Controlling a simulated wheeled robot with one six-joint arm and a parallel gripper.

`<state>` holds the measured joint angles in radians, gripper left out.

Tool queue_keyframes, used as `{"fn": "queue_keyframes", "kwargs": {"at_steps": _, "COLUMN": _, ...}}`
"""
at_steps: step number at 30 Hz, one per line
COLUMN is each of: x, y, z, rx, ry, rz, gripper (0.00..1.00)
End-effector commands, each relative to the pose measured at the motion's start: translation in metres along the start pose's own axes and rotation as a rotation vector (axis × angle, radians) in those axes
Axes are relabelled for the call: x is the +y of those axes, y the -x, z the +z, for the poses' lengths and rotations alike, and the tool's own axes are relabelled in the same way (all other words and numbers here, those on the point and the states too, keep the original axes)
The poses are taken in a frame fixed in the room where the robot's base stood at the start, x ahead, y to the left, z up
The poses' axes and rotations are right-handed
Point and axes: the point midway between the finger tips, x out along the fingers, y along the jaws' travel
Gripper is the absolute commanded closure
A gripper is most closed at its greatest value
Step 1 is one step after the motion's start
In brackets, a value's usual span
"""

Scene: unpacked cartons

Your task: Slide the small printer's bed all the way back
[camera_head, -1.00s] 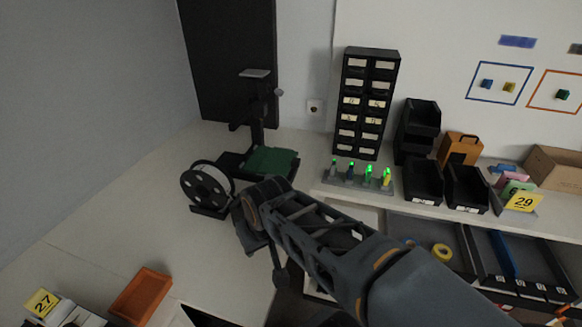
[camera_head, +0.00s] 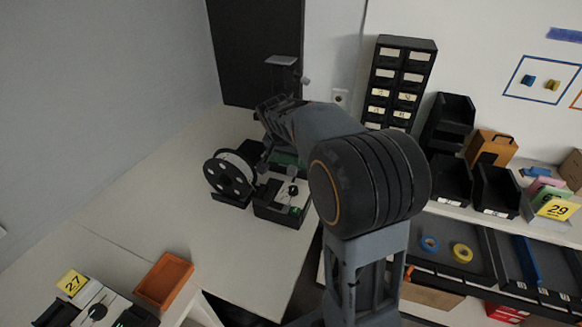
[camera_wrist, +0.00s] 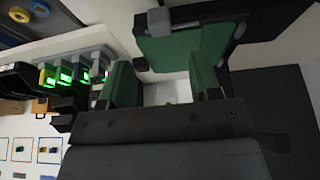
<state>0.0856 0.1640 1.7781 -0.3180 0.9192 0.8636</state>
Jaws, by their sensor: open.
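The small printer stands on the white table with its black base (camera_head: 284,210) towards me. Its green bed (camera_head: 289,158) is mostly hidden behind my arm in the head view. In the wrist view the green bed (camera_wrist: 190,47) fills the upper middle, with a grey tab at its upper left edge. My gripper (camera_wrist: 163,88) is open, its two green-padded fingers apart with nothing clearly between them. It is close to the bed; whether it touches cannot be told.
A black and white filament spool (camera_head: 231,176) stands left of the printer. A black drawer cabinet (camera_head: 400,85) stands to the right, near black bins (camera_head: 450,180). An orange tray (camera_head: 164,280) lies at the front left. The white table (camera_head: 150,205) left of the spool is clear.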

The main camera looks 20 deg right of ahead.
Motion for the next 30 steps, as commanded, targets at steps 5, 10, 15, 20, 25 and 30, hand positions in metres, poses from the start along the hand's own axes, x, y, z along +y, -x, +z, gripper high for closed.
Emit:
{"fn": "queue_keyframes", "kwargs": {"at_steps": 5, "x": 0.000, "y": -0.035, "z": 0.000, "rx": -0.003, "ry": 0.000, "rz": 0.002, "gripper": 0.43}}
{"fn": "queue_keyframes", "kwargs": {"at_steps": 10, "x": 0.000, "y": -0.059, "z": 0.001, "rx": -0.002, "ry": 0.001, "rz": 0.001, "gripper": 0.43}}
{"fn": "queue_keyframes", "kwargs": {"at_steps": 15, "x": 0.000, "y": -0.074, "z": 0.001, "rx": -0.002, "ry": 0.001, "rz": 0.000, "gripper": 0.43}}
{"fn": "queue_keyframes", "kwargs": {"at_steps": 20, "x": 0.000, "y": -0.080, "z": 0.000, "rx": 0.000, "ry": 0.001, "rz": -0.001, "gripper": 0.43}}
{"fn": "queue_keyframes", "kwargs": {"at_steps": 25, "x": 0.000, "y": -0.081, "z": 0.000, "rx": 0.000, "ry": 0.002, "rz": -0.002, "gripper": 0.43}}
{"fn": "queue_keyframes", "kwargs": {"at_steps": 30, "x": 0.000, "y": -0.081, "z": 0.001, "rx": 0.000, "ry": 0.002, "rz": -0.002, "gripper": 0.47}}
